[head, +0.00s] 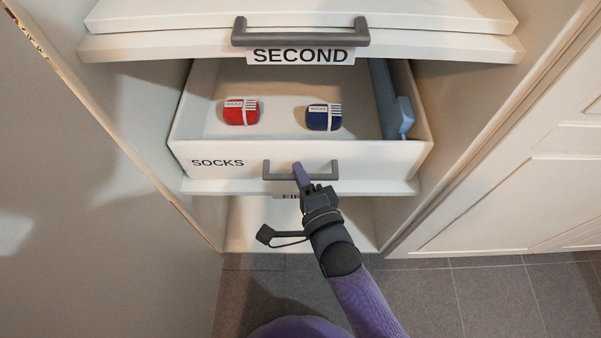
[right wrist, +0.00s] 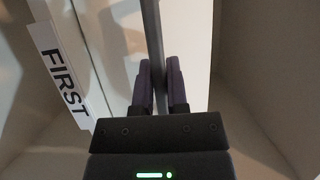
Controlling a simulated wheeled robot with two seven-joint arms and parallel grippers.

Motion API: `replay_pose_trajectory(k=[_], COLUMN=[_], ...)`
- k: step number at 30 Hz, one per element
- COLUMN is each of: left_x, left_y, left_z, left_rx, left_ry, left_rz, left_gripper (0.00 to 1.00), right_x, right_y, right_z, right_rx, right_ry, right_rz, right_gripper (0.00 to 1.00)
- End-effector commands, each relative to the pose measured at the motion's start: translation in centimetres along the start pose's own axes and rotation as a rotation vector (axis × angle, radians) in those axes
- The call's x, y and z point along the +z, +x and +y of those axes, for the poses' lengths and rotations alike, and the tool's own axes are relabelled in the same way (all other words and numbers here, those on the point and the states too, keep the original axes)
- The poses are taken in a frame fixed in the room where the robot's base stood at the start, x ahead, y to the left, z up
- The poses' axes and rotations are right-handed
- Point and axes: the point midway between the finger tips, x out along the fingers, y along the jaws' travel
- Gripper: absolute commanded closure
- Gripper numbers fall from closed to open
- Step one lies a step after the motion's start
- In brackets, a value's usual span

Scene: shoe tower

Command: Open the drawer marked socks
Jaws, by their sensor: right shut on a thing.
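The drawer marked SOCKS (head: 218,162) stands pulled out of the white cabinet, with its inside showing in the head view. A red sock bundle (head: 241,112) and a blue sock bundle (head: 323,118) lie in it, apart from each other. My right gripper (head: 301,172) is shut on the drawer's grey handle (head: 275,176), near its middle. In the right wrist view the purple fingers (right wrist: 158,82) stand on both sides of the grey handle bar (right wrist: 152,35). My left gripper is not in view.
Above is a part marked SECOND (head: 300,56) with its own grey handle. Below the drawer, a FIRST label (right wrist: 62,75) shows in the right wrist view. A blue object (head: 404,115) stands at the drawer's right side. Cabinet side walls flank the drawer closely. Tiled floor (head: 430,290) lies below.

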Motion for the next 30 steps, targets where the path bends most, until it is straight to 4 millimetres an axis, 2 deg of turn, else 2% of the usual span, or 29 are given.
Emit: replay_pose_trajectory(k=[24,30], left_x=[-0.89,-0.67], left_y=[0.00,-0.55], left_z=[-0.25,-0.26], left_rx=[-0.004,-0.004], left_ry=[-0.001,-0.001], left_rz=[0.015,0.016], left_gripper=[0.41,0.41], right_x=[0.00,0.36], right_y=[-0.06,-0.96], right_z=[0.06,-0.05], right_rx=[0.002,0.004], right_ry=[0.000,-0.001], right_rz=[0.000,0.000], right_gripper=[1.00,1.00])
